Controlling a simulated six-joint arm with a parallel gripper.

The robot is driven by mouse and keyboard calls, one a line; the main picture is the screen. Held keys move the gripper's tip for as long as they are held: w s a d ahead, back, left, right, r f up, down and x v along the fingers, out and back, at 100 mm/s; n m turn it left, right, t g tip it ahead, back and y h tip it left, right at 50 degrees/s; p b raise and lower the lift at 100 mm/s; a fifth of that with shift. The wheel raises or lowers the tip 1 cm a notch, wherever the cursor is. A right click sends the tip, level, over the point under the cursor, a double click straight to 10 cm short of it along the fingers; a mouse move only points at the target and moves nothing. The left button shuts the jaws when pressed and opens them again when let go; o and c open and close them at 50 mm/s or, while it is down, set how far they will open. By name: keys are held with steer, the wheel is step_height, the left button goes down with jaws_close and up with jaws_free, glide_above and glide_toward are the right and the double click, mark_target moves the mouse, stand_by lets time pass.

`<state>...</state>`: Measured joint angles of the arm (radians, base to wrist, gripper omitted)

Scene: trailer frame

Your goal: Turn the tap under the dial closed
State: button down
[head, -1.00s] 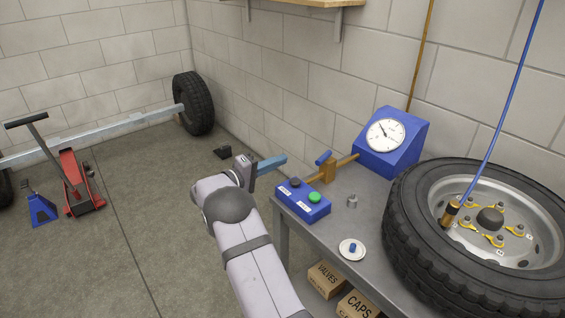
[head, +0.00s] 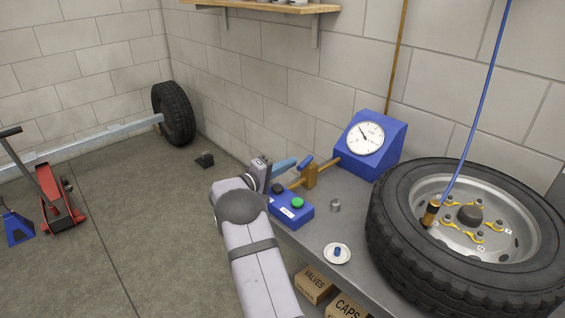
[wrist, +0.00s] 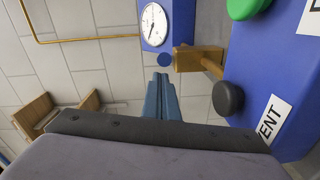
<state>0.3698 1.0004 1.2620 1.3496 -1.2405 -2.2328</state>
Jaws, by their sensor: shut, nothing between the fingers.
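The tap has a brass body (head: 310,177) and a small blue handle (head: 305,163), on a brass pipe that runs to the blue dial box (head: 371,152). The handle slants up to the right in the head view. The white dial (head: 366,138) faces out. My gripper (head: 296,160) has its blue fingers together and empty, pointing at the tap from the left. In the wrist view the fingertips (wrist: 161,76) lie just below the handle's round blue end (wrist: 165,59), left of the brass body (wrist: 190,59). I cannot tell whether they touch it.
A blue button box (head: 291,209) with a green and a dark button sits in front of the tap, close beside my wrist. A metal nut (head: 335,205), a white dish (head: 337,254) and a large wheel (head: 385,225) are on the bench. The wall stands behind.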

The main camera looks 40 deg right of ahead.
mark_target(305, 161)
steer(key=shift+s+d, duration=0.1)
steer(key=shift+s, duration=0.2)
steer(key=shift+s+n+t+p, duration=0.5)
steer(key=shift+n+t+p, duration=0.2)
steer(key=shift+t+p, duration=0.2)
steer(key=shift+s+r+t+p, duration=0.1)
steer(key=shift+s+t+p, duration=0.2)
steer(key=shift+p, duration=0.2)
steer(key=shift+s+r+p, duration=0.1)
steer(key=shift+s+p, duration=0.55)
steer(key=shift+p, duration=0.55)
steer(key=shift+s+d+f+p, duration=0.1)
steer(key=shift+s+d+p, duration=0.2)
steer(key=shift+s+p, duration=0.35)
steer(key=shift+s+d+f+p, duration=0.1)
steer(key=shift+s+d+p, duration=0.2)
steer(key=shift+s+p, duration=0.35)
